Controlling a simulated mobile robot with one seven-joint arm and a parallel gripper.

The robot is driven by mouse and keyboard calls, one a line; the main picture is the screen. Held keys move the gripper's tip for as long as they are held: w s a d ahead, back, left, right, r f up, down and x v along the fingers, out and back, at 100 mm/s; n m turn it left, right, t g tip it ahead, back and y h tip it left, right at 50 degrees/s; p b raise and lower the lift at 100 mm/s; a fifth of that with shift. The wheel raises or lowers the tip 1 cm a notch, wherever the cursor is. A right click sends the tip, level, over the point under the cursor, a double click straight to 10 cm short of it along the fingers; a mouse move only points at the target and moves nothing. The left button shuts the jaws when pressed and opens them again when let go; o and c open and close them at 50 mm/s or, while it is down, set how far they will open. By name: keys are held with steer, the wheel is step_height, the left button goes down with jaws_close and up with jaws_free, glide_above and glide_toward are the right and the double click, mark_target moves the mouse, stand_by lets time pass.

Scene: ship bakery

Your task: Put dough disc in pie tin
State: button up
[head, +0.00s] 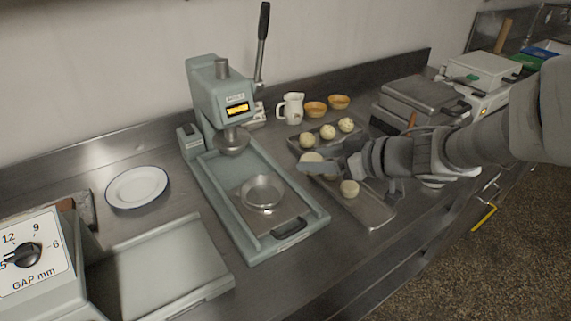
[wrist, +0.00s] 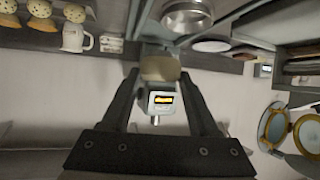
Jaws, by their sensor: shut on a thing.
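My gripper (head: 318,167) is above the left edge of the dough tray and is shut on a pale dough disc (head: 311,157). In the wrist view the disc (wrist: 160,68) sits between the fingertips of my gripper (wrist: 160,75). A finger covers part of the disc in the head view. The round metal pie tin (head: 262,192) stands on the sliding plate of the green press, left of my gripper and apart from it. The tin looks empty. It also shows at the top of the wrist view (wrist: 187,15).
The press (head: 222,95) has its round head behind the tin and a tall lever. Several dough pieces (head: 328,131) lie on the metal tray (head: 370,212). A white jug (head: 291,108), two tan cups (head: 315,109) and a white plate (head: 137,187) stand on the counter.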

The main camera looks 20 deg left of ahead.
steer(key=b, duration=0.5)
glide_above(267, 198)
step_height(267, 198, down, 7)
steer(key=shift+f+b, duration=1.35)
steer(key=shift+f, duration=0.55)
steer(key=shift+f, duration=0.2)
steer(key=o, duration=1.1)
steer(key=shift+r, duration=0.1)
